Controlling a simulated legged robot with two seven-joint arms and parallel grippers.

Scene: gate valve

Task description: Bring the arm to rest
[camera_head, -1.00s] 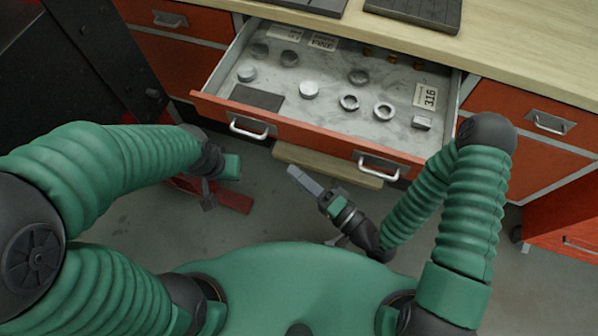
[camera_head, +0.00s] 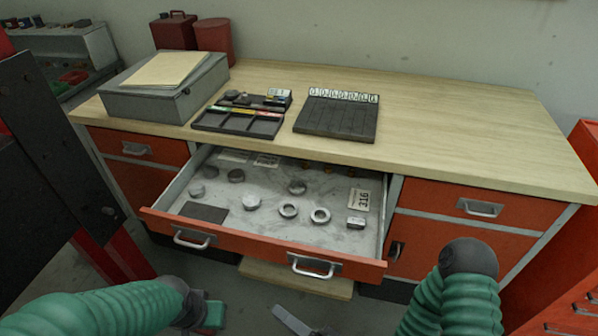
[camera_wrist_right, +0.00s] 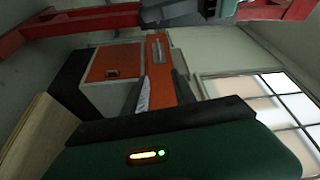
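My right gripper (camera_head: 291,320) shows at the bottom edge of the head view as a grey finger, low in front of the open drawer and touching nothing I can see. In the right wrist view, its two fingers (camera_wrist_right: 165,92) stand apart with an orange cabinet front visible in the gap, and nothing is held. My right arm's green elbow section rises at the lower right. My left gripper (camera_head: 209,316) is at the lower left, mostly cut off by the frame; its fingers cannot be made out.
An open drawer (camera_head: 265,252) holds several round metal parts and a "316" label (camera_head: 359,200). The wooden worktop (camera_head: 440,130) carries a grey case (camera_head: 150,105), a compartment tray (camera_head: 235,122) and a dark slotted board (camera_head: 335,122). The worktop's right side is clear.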

